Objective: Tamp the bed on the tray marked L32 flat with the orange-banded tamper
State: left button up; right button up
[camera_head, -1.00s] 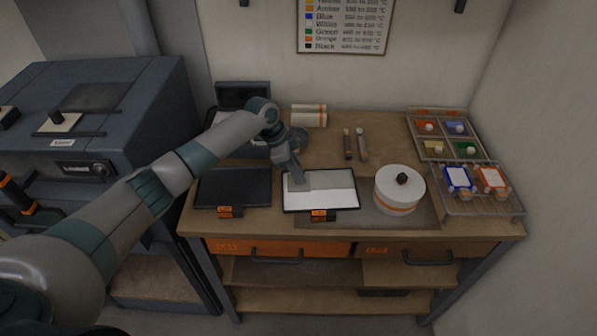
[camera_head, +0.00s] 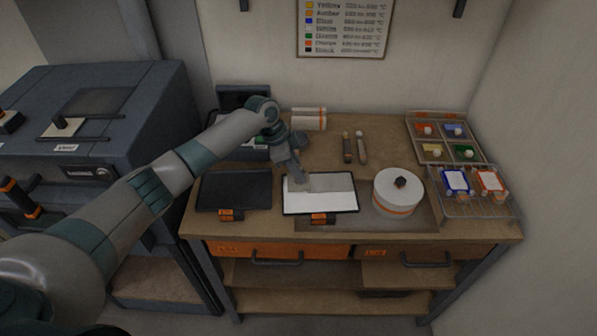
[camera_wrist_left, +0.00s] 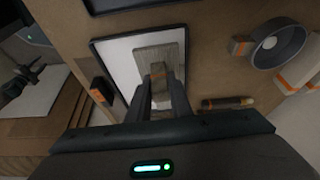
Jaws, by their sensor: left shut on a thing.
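A dark-rimmed tray (camera_head: 288,206) holds a pale bed (camera_head: 325,200). Its orange front label (camera_head: 322,218) is too small to read. The bed's far strip looks greyer than its near part. My left gripper (camera_head: 297,174) is shut on a grey flat-faced block tool, taken as the tamper (camera_head: 303,184), over the bed's left part. The left wrist view shows the tamper (camera_wrist_left: 150,55) between the fingers (camera_wrist_left: 160,95), over the bed (camera_wrist_left: 120,60).
A dark tray (camera_head: 235,192) stands to the left. A white orange-banded round pot (camera_head: 399,194) is close to the right. A dark claw-like shape (camera_wrist_left: 20,82) may be my right gripper.

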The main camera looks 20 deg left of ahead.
pick_arm(q)
jog(key=shift+w, duration=0.15)
jog(key=shift+w+d+b, duration=0.15)
jog(key=shift+w+d, duration=0.2)
jog(key=shift+d, duration=0.6)
jog(key=shift+w+d+b, duration=0.15)
jog(key=shift+w+d, duration=0.2)
jog(key=shift+d, duration=0.65)
jog(key=shift+w+d+b, duration=0.15)
jog(key=shift+w+d, duration=0.2)
jog(key=shift+d, duration=0.6)
jog(key=shift+f, duration=0.15)
jog(key=shift+f+b, duration=0.4)
jog(key=shift+f, duration=0.15)
jog(key=shift+f, duration=0.35)
jog(key=shift+r+p, duration=0.8)
jog(key=shift+r, duration=0.35)
